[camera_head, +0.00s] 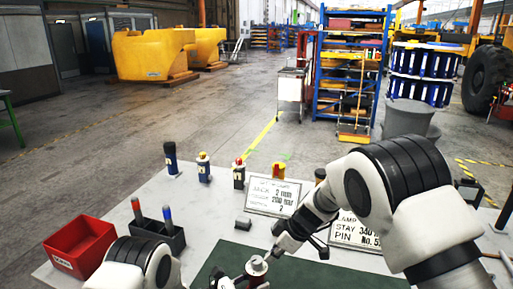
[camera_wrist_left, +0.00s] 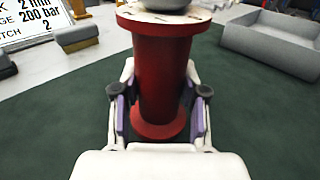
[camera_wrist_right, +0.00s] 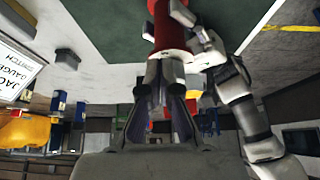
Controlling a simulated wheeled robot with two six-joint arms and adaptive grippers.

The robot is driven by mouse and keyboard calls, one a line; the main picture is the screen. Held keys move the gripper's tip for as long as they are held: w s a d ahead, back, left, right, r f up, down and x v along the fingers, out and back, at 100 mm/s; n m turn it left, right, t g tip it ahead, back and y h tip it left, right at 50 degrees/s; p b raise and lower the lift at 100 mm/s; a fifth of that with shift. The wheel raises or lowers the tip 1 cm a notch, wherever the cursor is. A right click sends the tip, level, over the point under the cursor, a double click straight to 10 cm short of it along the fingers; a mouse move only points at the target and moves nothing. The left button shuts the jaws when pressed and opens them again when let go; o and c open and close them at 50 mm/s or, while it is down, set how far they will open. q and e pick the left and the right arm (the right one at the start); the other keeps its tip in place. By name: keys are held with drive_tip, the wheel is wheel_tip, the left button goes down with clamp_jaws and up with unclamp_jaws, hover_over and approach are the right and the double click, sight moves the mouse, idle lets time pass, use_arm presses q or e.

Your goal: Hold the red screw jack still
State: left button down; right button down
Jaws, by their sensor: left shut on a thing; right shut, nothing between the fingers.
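The red screw jack (camera_head: 257,271) stands upright on the green mat (camera_head: 313,272), with a pale round top flange. In the left wrist view its red column (camera_wrist_left: 160,75) stands between the fingers of my left gripper (camera_wrist_left: 158,118), which is shut on it. The jack's foot and the mat show below the flange. My right gripper (camera_wrist_right: 160,108) is shut and empty, close to the jack, which shows at the top of the right wrist view (camera_wrist_right: 169,28). In the head view my right gripper (camera_head: 275,255) is beside the jack's top. I cannot tell whether they touch.
Two sign plates (camera_head: 273,197) stand behind the mat, one partly hidden by my right arm. A red bin (camera_head: 80,246) and a dark holder (camera_head: 158,233) are at left. A grey block (camera_head: 243,223) lies behind the jack. A grey open tray (camera_wrist_left: 272,42) is at right in the left wrist view.

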drive_tip(key=shift+a, duration=0.2)
idle(0.3)
drive_tip(key=shift+s, duration=0.2)
drive_tip(key=shift+s+a, duration=0.1)
drive_tip(key=shift+s, duration=0.4)
drive_tip(key=shift+s+a, duration=0.25)
drive_tip(key=shift+s, duration=0.2)
drive_tip(key=shift+s, duration=0.1)
drive_tip(key=shift+s+d, duration=0.15)
drive_tip(key=shift+d, duration=0.05)
wheel_tip(320, 180, up, 6)
idle(0.7)
drive_tip(key=shift+d, duration=0.1)
